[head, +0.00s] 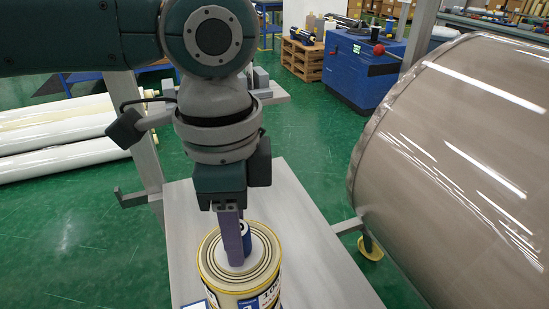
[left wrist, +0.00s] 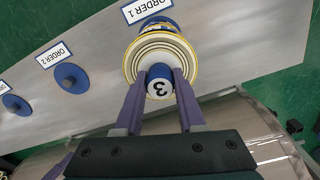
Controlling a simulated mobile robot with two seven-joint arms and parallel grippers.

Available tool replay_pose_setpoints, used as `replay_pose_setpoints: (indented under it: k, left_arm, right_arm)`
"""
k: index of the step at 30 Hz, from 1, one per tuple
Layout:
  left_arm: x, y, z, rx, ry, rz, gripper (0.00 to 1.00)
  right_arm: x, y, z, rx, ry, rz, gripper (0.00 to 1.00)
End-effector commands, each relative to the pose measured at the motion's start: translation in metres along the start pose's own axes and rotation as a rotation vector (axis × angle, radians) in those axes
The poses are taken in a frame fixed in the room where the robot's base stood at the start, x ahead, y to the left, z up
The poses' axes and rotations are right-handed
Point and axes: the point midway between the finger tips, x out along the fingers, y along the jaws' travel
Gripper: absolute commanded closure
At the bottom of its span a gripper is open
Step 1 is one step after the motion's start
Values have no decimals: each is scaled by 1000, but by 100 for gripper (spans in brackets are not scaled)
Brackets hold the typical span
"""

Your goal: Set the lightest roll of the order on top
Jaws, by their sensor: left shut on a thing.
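A wide wrapped roll (head: 252,285) with yellow edges and pale rings on its upper face stands on the grey table in the head view. It also shows in the left wrist view (left wrist: 137,62), at the ORDER 1 label (left wrist: 147,9). A blue core (left wrist: 160,72) with a white end marked 3 stands up from its middle; the core also shows in the head view (head: 246,238). My left gripper (head: 238,258) points down over the roll, its purple fingers shut on the core from both sides. I cannot tell whether the roll is lifted. My right gripper is out of view.
The grey table (head: 330,270) is bare to the right. Empty blue posts (left wrist: 72,78) stand beside the ORDER 2 label (left wrist: 54,54) and farther left. A large wrapped drum (head: 460,160) fills the right. Long white rolls (head: 60,150) lie at the left.

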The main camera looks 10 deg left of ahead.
Motion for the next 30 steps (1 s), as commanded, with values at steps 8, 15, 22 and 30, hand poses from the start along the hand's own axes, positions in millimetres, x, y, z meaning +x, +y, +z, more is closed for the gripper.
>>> replay_pose_setpoints:
  k: [8, 15, 22, 30]
  left_arm:
    - [0, 0, 0, 0, 1, 0, 100]
    - [0, 0, 0, 0, 1, 0, 48]
    - [0, 0, 0, 0, 1, 0, 26]
    - [-4, 0, 0, 0, 2, 0, 26]
  right_arm:
    - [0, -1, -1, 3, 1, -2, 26]
    - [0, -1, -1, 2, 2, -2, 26]
    - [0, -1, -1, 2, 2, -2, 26]
    - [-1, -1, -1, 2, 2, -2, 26]
